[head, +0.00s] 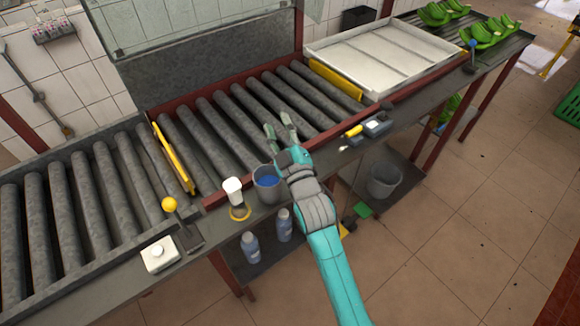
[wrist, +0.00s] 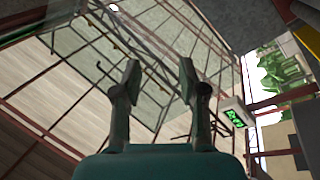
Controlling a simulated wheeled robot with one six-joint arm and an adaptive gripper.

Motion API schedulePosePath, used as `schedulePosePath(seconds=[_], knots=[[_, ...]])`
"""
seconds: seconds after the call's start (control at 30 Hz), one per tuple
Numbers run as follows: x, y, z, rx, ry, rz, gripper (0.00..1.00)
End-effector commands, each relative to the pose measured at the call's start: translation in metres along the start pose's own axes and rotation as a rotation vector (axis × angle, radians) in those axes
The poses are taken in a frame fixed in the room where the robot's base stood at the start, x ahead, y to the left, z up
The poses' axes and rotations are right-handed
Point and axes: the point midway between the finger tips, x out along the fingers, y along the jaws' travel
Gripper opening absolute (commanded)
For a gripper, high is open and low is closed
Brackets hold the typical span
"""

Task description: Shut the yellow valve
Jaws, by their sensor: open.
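A lever with a yellow ball knob (head: 169,204) stands on a dark base on the front ledge, at the left in the head view. Its stem leans up and to the left; it is the only yellow-knobbed lever I see. Whether it counts as open or shut I cannot tell. My gripper (head: 279,126) is over the rollers, to the right of and beyond the lever, well apart from it. In the wrist view my gripper (wrist: 158,68) has its two fingers apart with nothing between them. The lever does not show there.
A white box (head: 159,254) stands beside the lever. A grey cup with blue inside (head: 267,190), a white-topped item (head: 233,188) and a yellow ring (head: 240,213) lie between lever and arm. A blue-knobbed lever (head: 472,46) is far right. Rollers (head: 70,205) lie behind.

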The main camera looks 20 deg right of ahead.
Motion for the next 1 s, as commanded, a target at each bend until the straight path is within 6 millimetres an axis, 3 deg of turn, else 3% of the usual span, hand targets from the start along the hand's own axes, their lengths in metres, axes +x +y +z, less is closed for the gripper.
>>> schedulePosePath(seconds=[0.2,0.6,0.8,1.0], knots=[[-0.036,-0.009,-0.021,0.117,0.077,0.009,0.42],[-0.097,-0.015,-0.033,0.273,0.139,0.006,0.42],[-0.113,-0.016,-0.034,0.311,0.146,0.002,0.42],[-0.118,-0.016,-0.034,0.321,0.149,0.001,0.42]])
